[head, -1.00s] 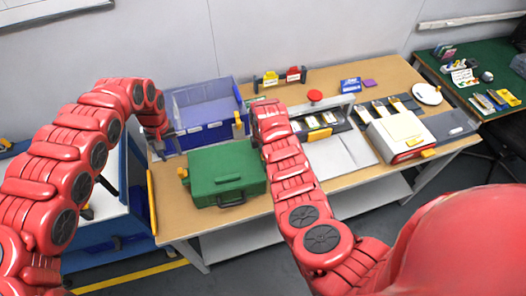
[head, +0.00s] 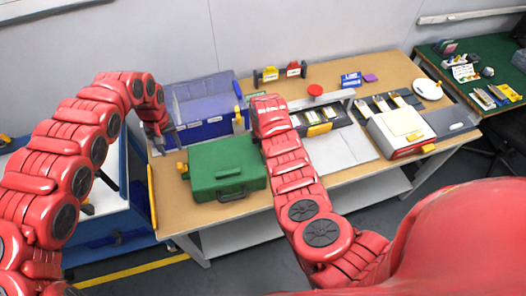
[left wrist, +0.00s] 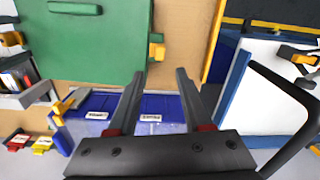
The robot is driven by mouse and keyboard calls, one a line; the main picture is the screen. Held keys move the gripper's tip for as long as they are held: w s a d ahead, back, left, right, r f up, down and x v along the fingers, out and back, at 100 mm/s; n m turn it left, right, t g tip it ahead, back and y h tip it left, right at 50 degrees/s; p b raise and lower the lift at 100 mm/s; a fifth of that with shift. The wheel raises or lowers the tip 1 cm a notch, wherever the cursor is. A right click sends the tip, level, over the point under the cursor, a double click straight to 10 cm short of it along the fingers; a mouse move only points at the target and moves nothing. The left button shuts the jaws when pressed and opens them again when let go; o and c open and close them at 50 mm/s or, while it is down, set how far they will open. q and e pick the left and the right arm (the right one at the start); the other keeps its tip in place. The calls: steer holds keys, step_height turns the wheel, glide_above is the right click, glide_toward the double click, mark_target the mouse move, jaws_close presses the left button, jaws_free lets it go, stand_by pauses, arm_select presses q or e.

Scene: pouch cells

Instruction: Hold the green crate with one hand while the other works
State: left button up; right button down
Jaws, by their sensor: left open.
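The green crate (head: 227,170) stands closed on the wooden bench, a box with a dark handle on its front and an orange tab on its left side. In the left wrist view its green surface (left wrist: 95,45) fills the upper left. My left gripper (head: 159,146) is above the bench, left of the crate and by the blue bin's front corner. In the left wrist view the left gripper (left wrist: 160,73) has its two fingers apart with nothing between them, short of the orange tab (left wrist: 156,49). My right arm reaches over the bench just right of the crate; its fingers are hidden.
A blue bin (head: 203,131) with labels stands behind the crate. A white and red device (head: 401,132) and a grey frame with a red knob (head: 315,91) stand to the right. The bench (head: 176,212) has a bare strip in front of the crate.

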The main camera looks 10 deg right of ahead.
arm_select(q)
jaws_close()
steer(key=a+n+h, duration=0.4)
steer(key=a+n, duration=0.7)
steer(key=n, duration=0.4)
steer(key=shift+f+n, duration=0.15)
steer(key=shift+n, duration=0.15)
steer(key=shift+s, duration=0.1)
